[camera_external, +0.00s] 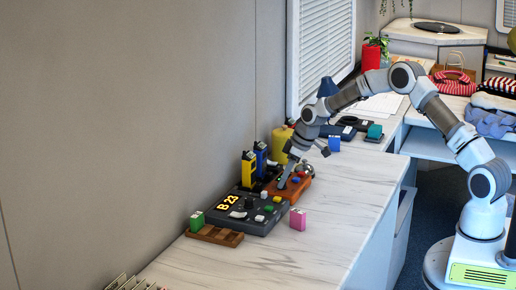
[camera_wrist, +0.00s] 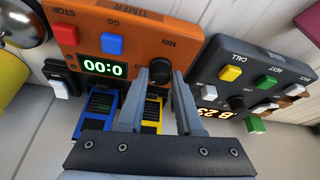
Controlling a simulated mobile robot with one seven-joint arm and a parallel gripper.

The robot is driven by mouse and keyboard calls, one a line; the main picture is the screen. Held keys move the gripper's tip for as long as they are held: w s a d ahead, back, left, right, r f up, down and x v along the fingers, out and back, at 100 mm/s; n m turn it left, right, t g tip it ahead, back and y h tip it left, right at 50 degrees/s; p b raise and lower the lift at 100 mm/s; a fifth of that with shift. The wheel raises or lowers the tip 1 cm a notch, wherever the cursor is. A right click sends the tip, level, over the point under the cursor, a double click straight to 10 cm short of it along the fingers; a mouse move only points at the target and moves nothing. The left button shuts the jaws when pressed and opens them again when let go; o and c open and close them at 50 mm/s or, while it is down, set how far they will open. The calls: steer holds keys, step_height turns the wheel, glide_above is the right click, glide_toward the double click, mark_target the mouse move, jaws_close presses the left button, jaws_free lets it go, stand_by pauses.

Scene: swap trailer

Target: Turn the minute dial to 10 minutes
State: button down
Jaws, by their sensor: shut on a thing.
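The orange timer box (camera_wrist: 118,38) fills the upper middle of the wrist view, upside down, and shows in the external view (camera_external: 303,181). Its black minute dial (camera_wrist: 158,72), by the label MIN, sits between the two fingertips of my gripper (camera_wrist: 161,78). My gripper is shut on the dial; the fingers hide part of its sides and any pointer mark. The green display (camera_wrist: 103,69) seems to read 0:00, seen upside down. A red STOP button (camera_wrist: 66,34) and a blue GO button (camera_wrist: 112,44) are on the same face. In the external view my gripper (camera_external: 283,184) is at the box's near-left end.
A dark console (camera_external: 250,211) with a lit B 23 display stands close beside the timer. Yellow (camera_external: 248,171) and blue (camera_external: 261,158) upright devices stand behind. A silver bell (camera_wrist: 22,22) is near the timer.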

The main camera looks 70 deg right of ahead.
steer(key=shift+m+h, duration=0.4)
steer(key=shift+m, duration=0.5)
steer(key=c, duration=0.6)
jaws_free()
steer(key=shift+o, duration=0.2)
steer(key=p+v, duration=0.1)
steer(key=v, duration=1.6)
steer(key=shift+r+p, duration=0.25)
steer(key=shift+p, duration=0.15)
